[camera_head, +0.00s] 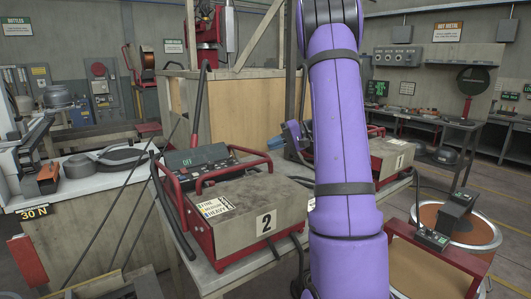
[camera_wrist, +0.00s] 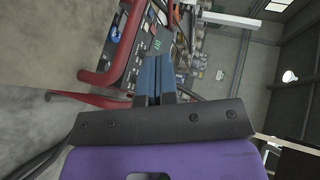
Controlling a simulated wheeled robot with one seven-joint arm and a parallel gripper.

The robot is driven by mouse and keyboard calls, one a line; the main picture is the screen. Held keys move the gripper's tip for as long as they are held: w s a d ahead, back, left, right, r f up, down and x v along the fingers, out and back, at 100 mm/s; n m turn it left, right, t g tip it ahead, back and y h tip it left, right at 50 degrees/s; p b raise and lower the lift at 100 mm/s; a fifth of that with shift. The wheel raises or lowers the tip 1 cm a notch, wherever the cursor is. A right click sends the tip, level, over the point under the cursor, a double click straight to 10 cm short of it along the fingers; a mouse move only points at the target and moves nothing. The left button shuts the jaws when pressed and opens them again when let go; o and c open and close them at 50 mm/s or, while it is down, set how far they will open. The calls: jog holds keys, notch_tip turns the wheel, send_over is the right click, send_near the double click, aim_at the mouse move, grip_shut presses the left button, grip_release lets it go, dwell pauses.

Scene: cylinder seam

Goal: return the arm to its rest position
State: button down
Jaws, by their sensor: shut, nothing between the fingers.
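My purple arm (camera_head: 345,130) rises through the middle of the head view and hides part of the bench behind it. In the wrist view, my gripper (camera_wrist: 156,72) has its blue fingers side by side and shut, with nothing between them. The red-framed box marked 2 (camera_head: 245,220) stands on the bench left of my arm. The box marked 1 (camera_head: 395,157) stands to its right, partly hidden by my arm. In the wrist view, a red tube frame (camera_wrist: 105,76) shows left of the fingers; I cannot tell whether they touch.
A bench with dark pans (camera_head: 120,156) is on the left. A wooden cabinet (camera_head: 240,112) stands behind the box marked 2. At the right are a round copper-coloured drum (camera_head: 470,230) and a red-framed panel (camera_head: 430,260). Open floor lies further right.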

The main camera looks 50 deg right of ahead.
jog(key=v, duration=0.6)
jog(key=shift+s, duration=0.1)
jog(key=s+a+r+n+g+h, duration=0.1)
jog(key=s+a+r+g, duration=0.15)
jog(key=a, duration=0.95)
jog(key=s+a+r+n+g+h, duration=0.1)
jog(key=a+r+n+g, duration=0.2)
jog(key=a, duration=0.8)
jog(key=s+a+n+t+h, duration=0.1)
jog(key=s+a+n+h, duration=0.1)
jog(key=s+a+h, duration=0.6)
jog(key=shift+s+a+n, duration=0.4)
jog(key=shift+s+a, duration=2.9)
jog(key=shift+s, duration=0.95)
jog(key=shift+f, duration=0.1)
